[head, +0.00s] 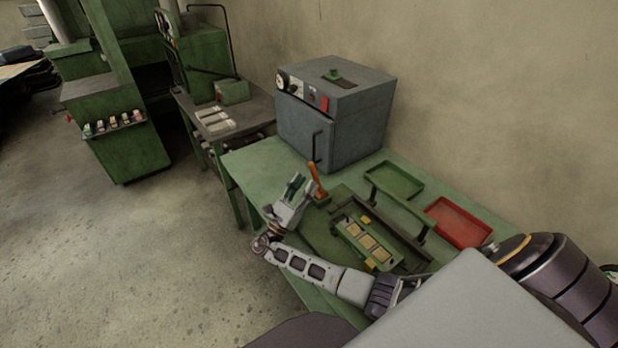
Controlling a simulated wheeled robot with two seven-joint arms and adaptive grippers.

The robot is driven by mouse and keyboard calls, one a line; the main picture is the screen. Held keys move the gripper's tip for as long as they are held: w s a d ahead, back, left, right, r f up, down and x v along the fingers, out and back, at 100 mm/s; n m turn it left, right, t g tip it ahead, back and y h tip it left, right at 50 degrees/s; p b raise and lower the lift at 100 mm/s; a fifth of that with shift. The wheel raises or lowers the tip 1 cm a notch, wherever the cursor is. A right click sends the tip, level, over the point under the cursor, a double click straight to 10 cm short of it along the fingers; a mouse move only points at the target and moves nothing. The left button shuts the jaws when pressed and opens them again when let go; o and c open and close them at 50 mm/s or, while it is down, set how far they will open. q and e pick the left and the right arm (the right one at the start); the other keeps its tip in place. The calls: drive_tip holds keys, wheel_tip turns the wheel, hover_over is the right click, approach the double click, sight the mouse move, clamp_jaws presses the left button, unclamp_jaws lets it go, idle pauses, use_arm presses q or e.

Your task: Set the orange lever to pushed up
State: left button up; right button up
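The orange lever (315,178) stands up from its base near the left edge of the green workbench (262,160), in front of the grey oven. Its handle leans slightly to the left toward its top. My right gripper (301,181) is just left of the lever, its fingers pointing up in the picture. The fingers look spread with a gap between them and nothing in it. One finger is very close to the lever; I cannot tell whether they touch. My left gripper is not in view.
A grey oven (345,115) stands behind the lever. A green tray (394,180) and a red tray (458,222) lie to the right. A green fixture with several pale squares (367,240) sits beside my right forearm. Open floor lies left of the bench.

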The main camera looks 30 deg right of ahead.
drive_tip(key=v, duration=0.7)
drive_tip(key=shift+a, duration=0.25)
drive_tip(key=shift+d+f, duration=0.1)
drive_tip(key=shift+d, duration=0.05)
